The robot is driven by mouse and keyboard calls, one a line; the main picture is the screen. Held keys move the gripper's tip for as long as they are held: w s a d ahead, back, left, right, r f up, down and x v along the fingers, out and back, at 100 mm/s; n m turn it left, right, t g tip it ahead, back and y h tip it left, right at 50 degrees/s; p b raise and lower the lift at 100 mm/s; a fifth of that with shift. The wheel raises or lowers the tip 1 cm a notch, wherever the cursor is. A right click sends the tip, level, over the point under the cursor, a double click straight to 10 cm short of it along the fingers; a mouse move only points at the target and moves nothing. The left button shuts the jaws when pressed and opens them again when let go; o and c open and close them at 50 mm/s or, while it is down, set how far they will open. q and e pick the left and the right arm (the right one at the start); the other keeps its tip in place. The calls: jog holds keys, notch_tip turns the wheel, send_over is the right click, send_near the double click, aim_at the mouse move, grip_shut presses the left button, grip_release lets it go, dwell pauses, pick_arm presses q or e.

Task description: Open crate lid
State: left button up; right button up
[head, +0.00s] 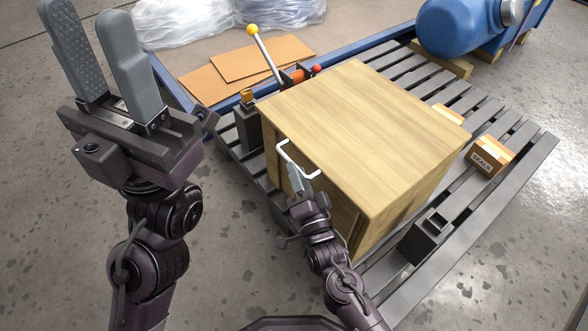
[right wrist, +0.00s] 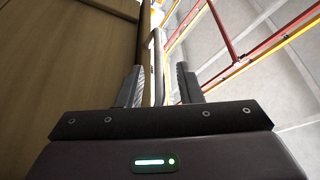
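A wooden crate (head: 390,205) with a pale wooden lid (head: 365,125) stands on a dark slatted pallet; the lid lies flat on top. A white bar handle (head: 284,154) sits at its front-left edge. My right gripper (head: 296,178) is at the handle, from below. In the right wrist view, my right gripper (right wrist: 158,75) has its fingers apart, with the handle bar (right wrist: 158,55) in the gap; I see space on both sides of it. My left gripper (head: 88,22) is raised at the upper left, fingers apart, empty and away from the crate.
The pallet (head: 535,150) has a small box labelled SEALS (head: 487,157) at right. A lever with a yellow knob (head: 253,30) and a red knob (head: 317,68) stands behind the crate. Cardboard sheets (head: 250,62) and a blue tank (head: 455,28) lie beyond. The near floor is clear.

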jog(key=shift+x, duration=1.2)
grip_shut()
